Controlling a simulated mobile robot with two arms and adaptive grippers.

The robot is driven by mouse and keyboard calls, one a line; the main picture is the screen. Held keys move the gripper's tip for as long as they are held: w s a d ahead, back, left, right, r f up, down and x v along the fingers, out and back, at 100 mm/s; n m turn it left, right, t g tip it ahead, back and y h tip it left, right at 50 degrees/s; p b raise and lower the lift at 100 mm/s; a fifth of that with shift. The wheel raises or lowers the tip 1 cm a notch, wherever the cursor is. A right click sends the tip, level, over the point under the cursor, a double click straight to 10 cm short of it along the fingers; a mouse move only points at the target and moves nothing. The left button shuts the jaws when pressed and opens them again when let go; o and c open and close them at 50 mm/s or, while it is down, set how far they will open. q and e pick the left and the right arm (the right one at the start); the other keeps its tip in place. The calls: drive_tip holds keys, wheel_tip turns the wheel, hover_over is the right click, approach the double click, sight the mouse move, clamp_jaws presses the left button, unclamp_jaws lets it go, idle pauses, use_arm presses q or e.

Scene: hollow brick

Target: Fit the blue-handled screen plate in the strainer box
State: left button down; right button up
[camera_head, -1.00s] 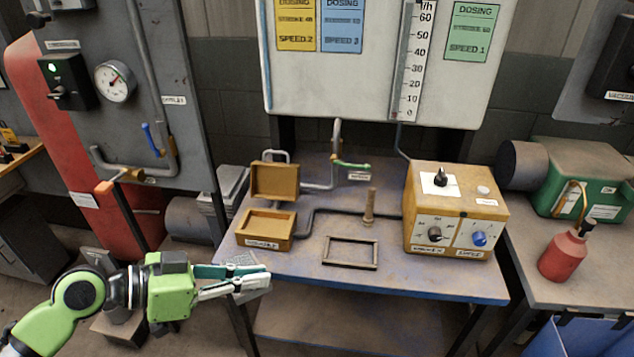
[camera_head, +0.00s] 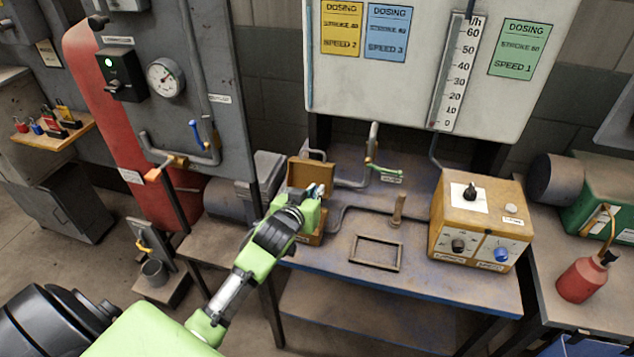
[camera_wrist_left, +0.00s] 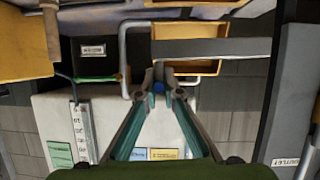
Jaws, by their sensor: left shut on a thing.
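The strainer box (camera_head: 311,238) is an ochre open box on the left of the bench, its lid (camera_head: 318,172) raised behind it. My left gripper (camera_head: 319,190) is over the box and hides much of its opening. In the left wrist view the left fingertips (camera_wrist_left: 159,90) close around a small blue piece (camera_wrist_left: 158,87), the handle of the screen plate. The lid (camera_wrist_left: 185,70) lies beyond them there. My right gripper is not in view.
An empty dark frame (camera_head: 376,252) lies on the bench (camera_head: 420,285), with a short upright peg (camera_head: 398,208) behind it. The ochre control box (camera_head: 478,222) stands to the right.

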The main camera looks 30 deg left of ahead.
use_arm(q)
drive_tip(key=shift+w+d+r, duration=0.15)
drive_tip(key=shift+w+r, duration=0.1)
drive_tip(key=shift+w, duration=0.05)
wheel_tip(320, 180, down, 6)
drive_tip(key=b, duration=0.5)
drive_tip(key=shift+r+b, duration=0.25)
drive_tip(key=shift+b, duration=0.1)
drive_tip(key=shift+r, duration=0.3)
drive_tip(key=shift+p, duration=0.3)
drive_tip(key=shift+y, duration=0.3)
drive_tip(key=shift+s+f, duration=0.1)
drive_tip(key=shift+f, duration=0.5)
drive_tip(key=shift+p, duration=1)
idle(0.6)
drive_tip(key=shift+f+b, duration=0.8)
drive_tip(key=shift+f, duration=0.55)
idle(0.4)
drive_tip(key=c, duration=2.1)
unclamp_jaws()
